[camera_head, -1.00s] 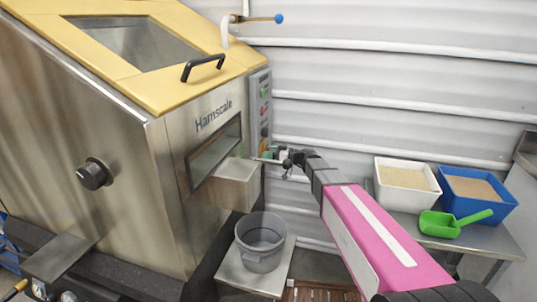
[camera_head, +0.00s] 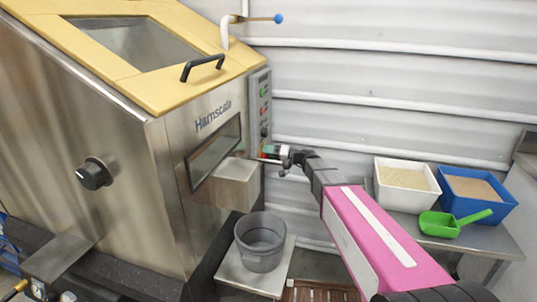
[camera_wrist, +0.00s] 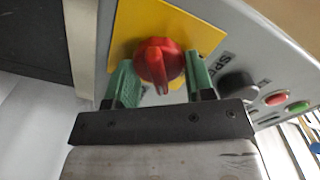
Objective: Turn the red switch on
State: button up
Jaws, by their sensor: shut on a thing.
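The red switch (camera_wrist: 158,60) is a rotary knob on a yellow plate (camera_wrist: 208,32) on a grey control panel (camera_head: 260,85) at the machine's right edge. My gripper (camera_wrist: 160,72) has its two green fingers on either side of the knob in the wrist view, shut on it. The knob's grip ridge points toward the gripper's palm. In the head view my gripper (camera_head: 270,152) is at the panel's lower end, and the arm and fingers largely hide the switch.
A black SPEED knob (camera_wrist: 238,85), a red button (camera_wrist: 276,98) and a green button (camera_wrist: 298,107) are beside the switch. White (camera_head: 433,205) and blue (camera_head: 508,210) bins stand right.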

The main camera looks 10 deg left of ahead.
jog(key=m, duration=0.6)
jog(key=shift+w+f+m, duration=0.1)
jog(key=shift+f+m, duration=0.15)
jog(key=shift+m, duration=0.05)
dwell(0.5)
jog(key=o, duration=0.9)
jog(key=shift+c, duration=0.2)
jog(key=shift+d, duration=0.15)
jog(key=s+d, duration=0.1)
jog(key=d, duration=0.9)
jog(key=shift+s+d, duration=0.2)
jog(key=shift+s, duration=0.05)
jog(key=shift+s, duration=0.1)
